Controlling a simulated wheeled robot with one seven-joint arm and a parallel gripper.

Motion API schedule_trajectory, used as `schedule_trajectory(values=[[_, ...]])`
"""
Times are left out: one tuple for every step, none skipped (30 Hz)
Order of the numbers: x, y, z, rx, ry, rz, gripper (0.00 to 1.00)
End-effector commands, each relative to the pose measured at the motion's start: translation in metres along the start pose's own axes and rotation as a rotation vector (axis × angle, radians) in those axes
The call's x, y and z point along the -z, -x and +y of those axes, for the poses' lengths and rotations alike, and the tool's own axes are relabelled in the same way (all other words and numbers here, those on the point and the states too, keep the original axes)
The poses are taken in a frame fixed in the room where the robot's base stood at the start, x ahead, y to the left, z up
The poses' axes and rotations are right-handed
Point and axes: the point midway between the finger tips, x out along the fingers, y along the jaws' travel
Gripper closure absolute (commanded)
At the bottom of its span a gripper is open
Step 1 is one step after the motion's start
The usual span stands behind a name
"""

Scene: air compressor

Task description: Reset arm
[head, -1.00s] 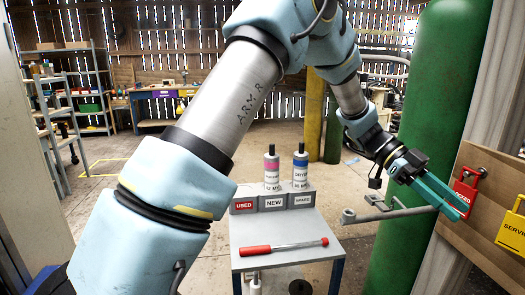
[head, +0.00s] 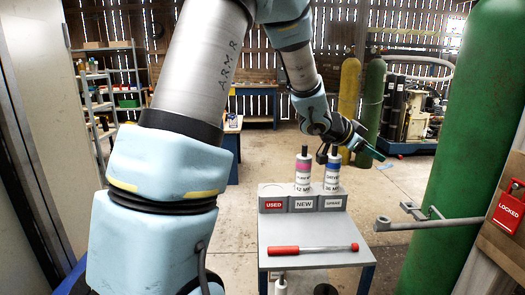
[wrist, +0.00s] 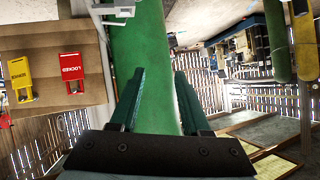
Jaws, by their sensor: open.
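My gripper (head: 372,149) is at the end of my raised arm, above and behind the small table in the head view. In the wrist view my gripper (wrist: 162,85) shows two teal fingers spread apart with nothing between them. The green cylinder (wrist: 143,40) is seen beyond the fingers. The red tag also shows at the right edge of the head view (head: 507,213).
A grey table (head: 285,232) carries a red-handled tool (head: 310,249) and two bottles, one pink-banded (head: 303,170) and one blue-banded (head: 332,172), on labelled blocks. A large green cylinder (head: 470,130) and a grey bracket (head: 410,222) stand at right. Open floor lies behind the table.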

Motion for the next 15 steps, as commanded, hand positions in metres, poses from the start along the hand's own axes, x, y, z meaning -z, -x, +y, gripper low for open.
schedule_trajectory(values=[[-0.023,0.021,-0.024,0.097,0.06,-0.064,0.53],[-0.037,0.033,-0.035,0.149,0.096,-0.104,0.53],[-0.057,0.05,-0.048,0.216,0.147,-0.16,0.53],[-0.072,0.064,-0.056,0.263,0.188,-0.203,0.53],[-0.087,0.078,-0.063,0.306,0.229,-0.246,0.53],[-0.108,0.098,-0.069,0.36,0.287,-0.305,0.53],[-0.124,0.113,-0.071,0.397,0.333,-0.35,0.53],[-0.139,0.129,-0.072,0.432,0.379,-0.395,0.53],[-0.159,0.15,-0.07,0.473,0.445,-0.455,0.53],[-0.174,0.166,-0.067,0.499,0.498,-0.501,0.53],[-0.188,0.182,-0.061,0.523,0.55,-0.545,0.53],[-0.206,0.203,-0.052,0.549,0.624,-0.603,0.53],[-0.218,0.217,-0.043,0.563,0.682,-0.645,0.53],[-0.229,0.231,-0.032,0.574,0.737,-0.685,0.53],[-0.242,0.247,-0.018,0.583,0.811,-0.734,0.53]])
